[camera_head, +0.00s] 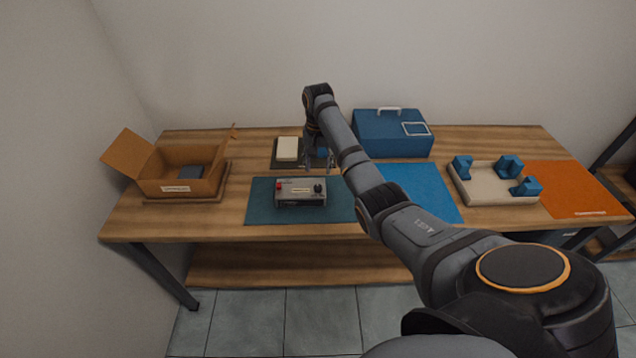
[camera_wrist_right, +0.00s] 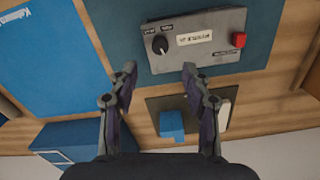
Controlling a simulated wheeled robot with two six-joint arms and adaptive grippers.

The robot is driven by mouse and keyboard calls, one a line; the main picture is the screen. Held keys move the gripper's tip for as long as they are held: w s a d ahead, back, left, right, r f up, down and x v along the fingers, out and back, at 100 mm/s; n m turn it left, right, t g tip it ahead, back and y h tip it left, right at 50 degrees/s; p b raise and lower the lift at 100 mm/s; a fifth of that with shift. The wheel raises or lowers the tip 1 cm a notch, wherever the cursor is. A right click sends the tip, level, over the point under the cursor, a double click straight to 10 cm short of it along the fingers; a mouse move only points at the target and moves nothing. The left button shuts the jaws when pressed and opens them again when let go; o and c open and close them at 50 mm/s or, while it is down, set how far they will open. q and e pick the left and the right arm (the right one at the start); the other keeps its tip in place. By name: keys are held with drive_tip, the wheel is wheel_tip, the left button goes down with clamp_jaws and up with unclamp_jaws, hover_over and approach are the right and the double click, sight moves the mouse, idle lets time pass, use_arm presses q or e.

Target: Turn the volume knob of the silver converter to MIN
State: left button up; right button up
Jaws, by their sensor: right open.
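The silver converter (camera_head: 300,199) lies on a dark teal mat (camera_head: 262,207) on the wooden table. Its black volume knob (camera_head: 318,188) is at the right of its top face, and a red button (camera_head: 279,185) is at the left. In the right wrist view, the converter (camera_wrist_right: 205,61) appears turned around, with the knob (camera_wrist_right: 160,44) beyond and between the fingertips. A light pointer line shows on the knob; the small print beside it is unreadable. My right gripper (camera_wrist_right: 160,70) is open and empty, apart from the knob. In the head view it is just behind the converter, partly hidden by my arm. My left gripper is out of view.
Behind the converter, a dark tray (camera_head: 283,164) holds a cream block (camera_head: 288,149) and a blue block (camera_wrist_right: 172,124). A blue toolbox (camera_head: 385,137) stands at the back. An open cardboard box (camera_head: 185,186) is left. A beige fixture (camera_head: 490,190) and orange mat (camera_head: 578,190) are right.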

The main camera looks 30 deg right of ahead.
sight(318, 186)
wheel_tip(318, 186, down, 8)
drive_tip(key=shift+f+p, duration=0.25)
drive_tip(key=shift+p, duration=0.05)
clamp_jaws()
